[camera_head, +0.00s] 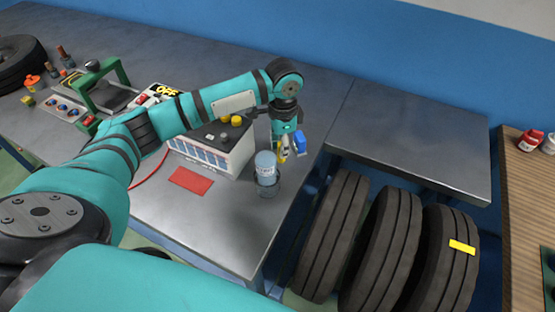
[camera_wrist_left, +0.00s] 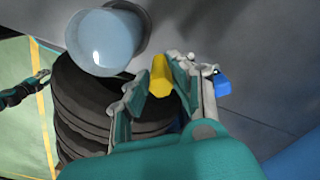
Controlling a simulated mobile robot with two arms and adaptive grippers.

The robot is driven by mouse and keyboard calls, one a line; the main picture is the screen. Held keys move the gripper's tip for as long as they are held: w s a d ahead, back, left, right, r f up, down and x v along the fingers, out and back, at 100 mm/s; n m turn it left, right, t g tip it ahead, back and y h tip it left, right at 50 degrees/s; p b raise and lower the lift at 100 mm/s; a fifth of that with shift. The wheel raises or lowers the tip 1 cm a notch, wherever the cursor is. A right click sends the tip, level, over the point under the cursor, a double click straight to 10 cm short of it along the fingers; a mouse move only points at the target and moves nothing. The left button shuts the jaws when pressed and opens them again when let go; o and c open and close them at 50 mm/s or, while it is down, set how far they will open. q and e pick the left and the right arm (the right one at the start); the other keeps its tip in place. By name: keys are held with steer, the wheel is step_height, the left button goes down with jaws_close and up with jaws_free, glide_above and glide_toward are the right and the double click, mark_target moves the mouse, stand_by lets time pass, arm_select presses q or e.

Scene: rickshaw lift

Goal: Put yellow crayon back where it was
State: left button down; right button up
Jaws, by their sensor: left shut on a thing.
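The yellow crayon (camera_wrist_left: 160,76) is between the two fingers of my left gripper (camera_wrist_left: 156,88), seen nearly end-on in the left wrist view. In the head view, the left gripper (camera_head: 287,150) is shut on it above the bench's right part, just right of a light blue cylinder. Only a small yellow bit (camera_head: 282,156) shows there. A dark and teal claw-like part (camera_wrist_left: 22,92), possibly my right gripper, shows at the wrist view's left edge.
A small blue piece (camera_head: 301,142) shows beside the fingers. Several upright tires (camera_head: 380,250) stand right of the bench (camera_head: 235,225). The right bench section (camera_head: 410,140) is bare.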

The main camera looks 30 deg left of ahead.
mark_target(281, 160)
arm_select(q)
step_height(281, 160, down, 2)
steer(key=shift+f, duration=0.1)
steer(key=shift+f+p, duration=0.45)
steer(key=shift+f, duration=1.55)
steer(key=c, duration=1.1)
jaws_free()
steer(key=shift+r, duration=0.35)
step_height(281, 160, up, 12)
steer(key=shift+f+b, duration=0.2)
steer(key=shift+b, duration=1)
